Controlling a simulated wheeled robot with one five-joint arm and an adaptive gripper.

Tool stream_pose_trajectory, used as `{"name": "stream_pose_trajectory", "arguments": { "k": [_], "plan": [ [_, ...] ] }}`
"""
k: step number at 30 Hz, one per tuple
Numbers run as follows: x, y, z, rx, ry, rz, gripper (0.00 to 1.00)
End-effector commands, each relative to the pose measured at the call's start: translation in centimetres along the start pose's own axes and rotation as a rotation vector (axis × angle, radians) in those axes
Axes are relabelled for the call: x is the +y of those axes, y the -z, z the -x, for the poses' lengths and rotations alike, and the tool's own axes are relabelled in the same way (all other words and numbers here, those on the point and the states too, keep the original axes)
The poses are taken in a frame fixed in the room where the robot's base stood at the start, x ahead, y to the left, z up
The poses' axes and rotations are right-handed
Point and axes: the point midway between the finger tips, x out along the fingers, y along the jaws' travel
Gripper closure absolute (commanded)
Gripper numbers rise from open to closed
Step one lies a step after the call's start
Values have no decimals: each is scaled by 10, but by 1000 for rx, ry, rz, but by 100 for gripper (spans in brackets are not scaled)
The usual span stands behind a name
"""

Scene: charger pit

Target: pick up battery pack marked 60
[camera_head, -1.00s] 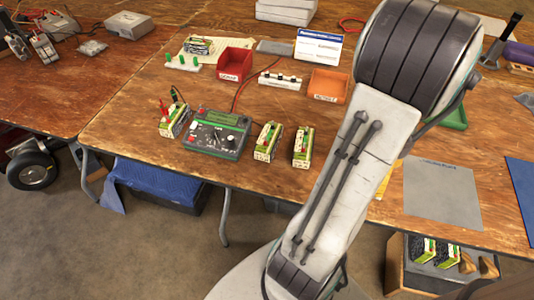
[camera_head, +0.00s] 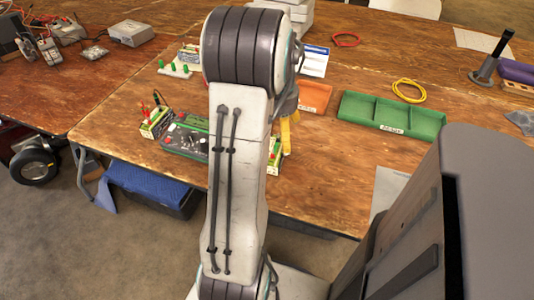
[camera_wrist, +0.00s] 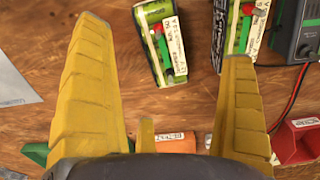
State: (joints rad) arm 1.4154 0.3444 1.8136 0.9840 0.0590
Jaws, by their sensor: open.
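My gripper (camera_wrist: 164,40) is open and empty, its yellow fingers wide apart above the table. A green-and-white battery pack (camera_wrist: 162,48) with a red and a green part on top shows between the fingertips, lower than them. A second similar pack (camera_wrist: 240,25) shows just beyond the right fingertip. Their labels are too small to read, so I cannot tell which is marked 60. In the head view, my gripper (camera_head: 288,132) is partly hidden by my arm. One pack (camera_head: 273,162) peeks out beside the arm; another pack (camera_head: 155,122) stands left of the charger.
The charger (camera_head: 183,138) is partly behind my arm. An orange bin (camera_head: 314,96) and a green divided tray (camera_head: 391,117) stand farther back. A red bin (camera_wrist: 296,143) shows in the wrist view.

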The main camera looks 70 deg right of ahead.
Motion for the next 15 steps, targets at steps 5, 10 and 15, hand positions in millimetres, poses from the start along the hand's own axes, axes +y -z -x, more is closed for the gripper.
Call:
{"name": "stream_pose_trajectory", "arguments": {
  "k": [5,10,15],
  "plan": [
    [0,0,-16,-1,0,-5,1],
    [2,0,-31,-3,0,-5,1],
    [5,-1,-52,-3,0,-4,1]
  ]
}}
